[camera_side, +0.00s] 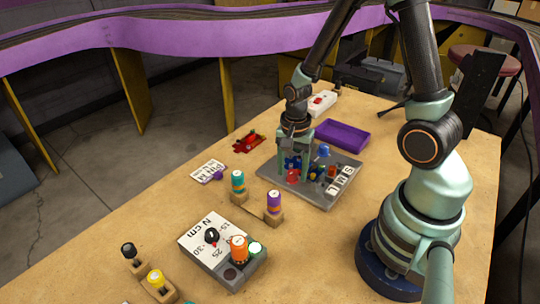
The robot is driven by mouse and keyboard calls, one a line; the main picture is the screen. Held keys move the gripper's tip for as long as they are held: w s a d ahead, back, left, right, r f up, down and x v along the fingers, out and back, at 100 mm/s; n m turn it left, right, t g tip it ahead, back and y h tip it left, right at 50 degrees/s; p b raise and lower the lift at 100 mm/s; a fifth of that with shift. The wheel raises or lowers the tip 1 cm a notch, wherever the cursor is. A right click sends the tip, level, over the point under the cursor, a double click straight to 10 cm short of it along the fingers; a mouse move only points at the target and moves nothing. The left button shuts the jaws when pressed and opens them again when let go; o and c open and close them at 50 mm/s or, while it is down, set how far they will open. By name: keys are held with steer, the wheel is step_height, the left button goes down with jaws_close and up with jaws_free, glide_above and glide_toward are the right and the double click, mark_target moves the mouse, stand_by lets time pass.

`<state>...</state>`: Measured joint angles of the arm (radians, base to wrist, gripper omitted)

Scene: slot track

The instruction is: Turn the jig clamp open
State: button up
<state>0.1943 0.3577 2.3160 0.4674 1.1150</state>
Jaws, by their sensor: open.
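The grey jig plate (322,197) lies on the table in the middle right of the side view. It carries a red block (292,176), dark blue parts (292,163), a blue knob (324,151) and several small parts. My gripper (294,165) points down over the left part of the plate, its fingers apart around or just in front of the dark blue parts. I cannot tell whether it touches them. Which part is the jig clamp, and its turn position, cannot be made out, as the fingers partly cover this area.
A purple tray (342,134) lies behind the plate, and a red tool (249,141) to its left. Capped driver handles (238,184) and a torque tester box (212,247) stand in front. A white switch box (321,102) is at the back.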

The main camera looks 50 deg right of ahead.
jaws_close()
steer(key=shift+n, duration=0.3)
steer(key=n, duration=0.3)
steer(key=shift+n, duration=0.3)
steer(key=n, duration=0.4)
steer(key=shift+n, duration=0.3)
steer(key=n, duration=0.4)
steer(key=shift+d+n, duration=0.1)
steer(key=shift+n, duration=2.4)
